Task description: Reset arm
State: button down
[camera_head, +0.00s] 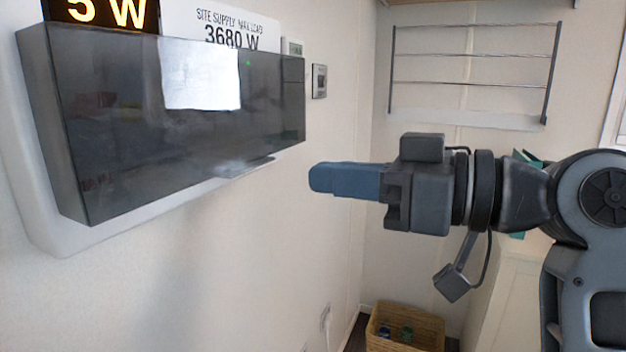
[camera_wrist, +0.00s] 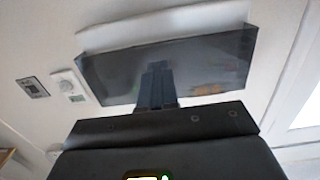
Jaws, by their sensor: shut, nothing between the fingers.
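My gripper (camera_head: 318,178) is shut and empty in the head view. It points left, level, toward the wall with the dark box, and a gap of bare wall shows between its tip and the box. In the wrist view the shut blue fingers (camera_wrist: 157,72) overlap the dark box (camera_wrist: 205,65). My arm reaches in from the right side of the head view.
The smoky transparent box (camera_head: 180,125) sticks out from the left wall beneath a sign (camera_head: 235,32) reading 3680 W. A small wall panel (camera_head: 319,81) is beside it. A wire rack (camera_head: 470,70) hangs on the back wall. A wicker basket (camera_head: 405,328) stands on the floor.

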jog(key=b+v, duration=0.1)
jog(key=v, duration=0.5)
jog(key=s+d+f+m+t+h, duration=0.25)
jog(key=f+m, duration=0.25)
jog(key=f, duration=0.4)
jog(key=s+d+f+m+t+h, duration=0.1)
jog(key=d+f+m+t+h, duration=0.25)
jog(key=f, duration=0.55)
jog(key=s+d+f+m+t+h, duration=0.2)
jog(key=d+f+m+t+h, duration=0.15)
jog(key=f+m, duration=0.45)
jog(key=s+d+f+h, duration=0.3)
jog(key=s+f, duration=0.1)
jog(key=s, duration=0.2)
jog(key=s+d+f+h, duration=0.2)
jog(key=s+f, duration=0.2)
jog(key=s, duration=0.3)
jog(key=s+d+r+n+h, duration=0.2)
jog(key=s, duration=1.4)
jog(key=shift+r+g, duration=0.15)
jog(key=shift+g, duration=0.2)
jog(key=shift+n, duration=0.25)
